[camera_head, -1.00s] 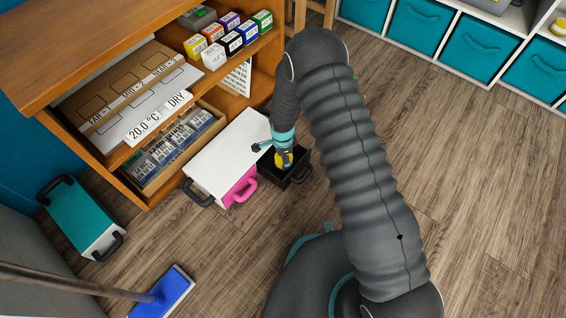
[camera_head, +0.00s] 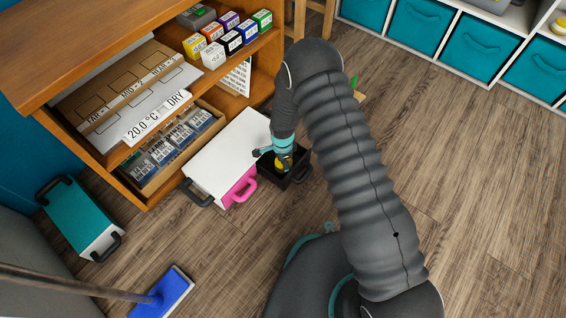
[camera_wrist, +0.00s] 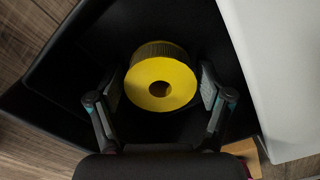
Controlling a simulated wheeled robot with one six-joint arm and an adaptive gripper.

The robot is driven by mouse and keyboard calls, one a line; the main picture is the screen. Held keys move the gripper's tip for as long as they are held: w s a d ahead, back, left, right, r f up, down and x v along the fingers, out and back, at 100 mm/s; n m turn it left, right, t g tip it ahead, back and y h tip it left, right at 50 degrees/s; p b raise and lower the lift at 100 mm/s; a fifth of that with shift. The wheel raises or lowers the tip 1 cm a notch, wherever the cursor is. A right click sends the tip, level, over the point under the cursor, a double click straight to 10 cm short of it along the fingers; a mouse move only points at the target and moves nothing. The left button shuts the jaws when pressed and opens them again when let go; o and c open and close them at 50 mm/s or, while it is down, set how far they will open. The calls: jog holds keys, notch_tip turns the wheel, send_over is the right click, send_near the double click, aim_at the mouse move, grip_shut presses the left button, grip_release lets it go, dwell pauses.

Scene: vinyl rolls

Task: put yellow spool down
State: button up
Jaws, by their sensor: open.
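The yellow spool (camera_wrist: 161,84) sits inside a black bin, its flat yellow face with a dark centre hole toward the wrist camera. In the head view only a small part of the spool (camera_head: 281,164) shows below my gripper. My gripper (camera_wrist: 158,92) is open, with one finger on each side of the spool; I see small gaps between the pads and the spool. In the head view my gripper (camera_head: 283,160) reaches down into the black bin (camera_head: 300,177). The far side of the spool and its contact with the bin floor are hidden.
A white-topped box with a pink handle (camera_head: 226,158) stands directly left of the bin. The wooden shelf (camera_head: 262,80) with small coloured boxes is behind it. A teal box (camera_head: 80,217) and a blue mop head (camera_head: 165,293) are at lower left.

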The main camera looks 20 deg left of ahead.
notch_tip(320, 180, up, 12)
jog(key=p, duration=0.2)
jog(key=shift+r, duration=0.15)
jog(key=shift+r, duration=0.1)
jog(key=d+r+n+t, duration=0.15)
jog(key=d+r, duration=0.35)
jog(key=r, duration=0.5)
jog(key=d+r+n, duration=0.2)
jog(key=d+r, duration=0.3)
jog(key=r, duration=0.5)
jog(key=d+r+n+t, duration=0.1)
jog(key=d+r, duration=0.5)
jog(key=r, duration=0.4)
jog(key=s+d+r+n+t, duration=0.1)
jog(key=s+d+r+n, duration=0.2)
jog(key=s+d+r, duration=0.4)
jog(key=s+d+r+n+t, duration=0.2)
jog(key=s+d+r, duration=0.5)
jog(key=s, duration=0.7)
jog(key=shift+s+d+n, duration=0.15)
jog(key=shift+d+n, duration=0.5)
jog(key=shift+n, duration=0.2)
